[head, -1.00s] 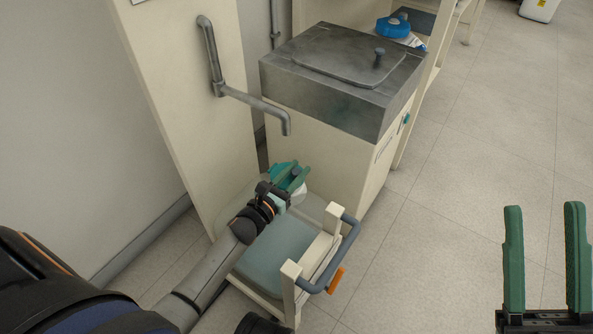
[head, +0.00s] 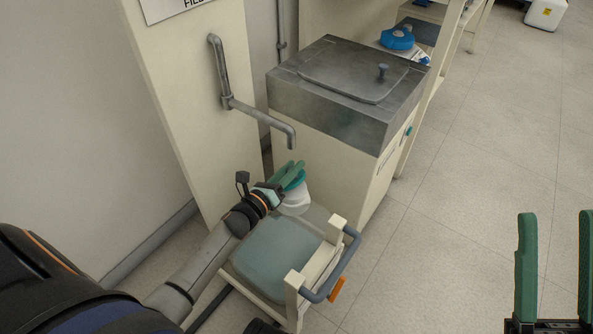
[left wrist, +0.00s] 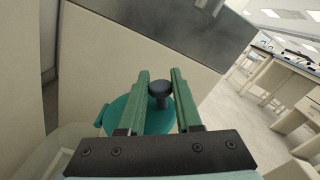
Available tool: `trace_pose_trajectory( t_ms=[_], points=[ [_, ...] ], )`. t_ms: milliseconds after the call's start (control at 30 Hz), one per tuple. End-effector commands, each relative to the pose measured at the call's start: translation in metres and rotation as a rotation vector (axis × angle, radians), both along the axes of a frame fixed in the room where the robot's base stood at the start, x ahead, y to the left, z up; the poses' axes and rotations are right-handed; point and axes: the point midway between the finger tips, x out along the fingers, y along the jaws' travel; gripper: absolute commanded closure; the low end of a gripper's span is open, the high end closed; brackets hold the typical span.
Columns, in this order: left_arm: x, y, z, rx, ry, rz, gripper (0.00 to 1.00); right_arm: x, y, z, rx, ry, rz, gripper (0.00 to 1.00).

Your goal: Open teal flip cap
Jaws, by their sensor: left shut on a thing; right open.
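The teal flip cap (head: 296,182) sits on the white neck (head: 295,203) of a pale container (head: 272,258) low in front of the cabinet. In the left wrist view the teal cap (left wrist: 140,116) lies below and behind the fingers, with a dark round knob (left wrist: 160,88) between them. My left gripper (head: 288,172) is at the cap, its green fingers shut on the knob; the fingers (left wrist: 160,76) partly hide the cap. I cannot tell how far the cap is lifted. My right gripper (head: 556,214) is open and empty at the lower right, away from the container.
The container stands in a cream cart with a blue-grey handle (head: 335,275) and orange tag (head: 337,290). A grey pipe (head: 262,117) hangs just above my left gripper. The grey-topped cabinet (head: 340,105) stands behind, with a blue-capped item (head: 397,39) beyond.

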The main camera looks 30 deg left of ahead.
Motion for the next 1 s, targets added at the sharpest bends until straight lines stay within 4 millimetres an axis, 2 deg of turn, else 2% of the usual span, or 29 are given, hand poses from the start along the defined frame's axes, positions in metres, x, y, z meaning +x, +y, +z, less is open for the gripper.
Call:
trace_pose_trajectory(
  t_ms=[100, 467, 1000],
  points=[
    [0.001, 0.009, 0.007, -0.109, 0.016, 0.000, 1.00, 0.000, 0.000, 0.009, 0.002, -0.002, 0.004, 0.50],
    [0.005, 0.038, 0.015, -0.448, 0.064, 0.001, 1.00, -0.002, -0.001, 0.020, 0.000, -0.016, 0.001, 0.50],
    [0.010, 0.075, 0.010, -0.874, 0.122, 0.000, 1.00, -0.001, -0.003, 0.017, 0.006, -0.015, -0.005, 0.50]
  ],
)
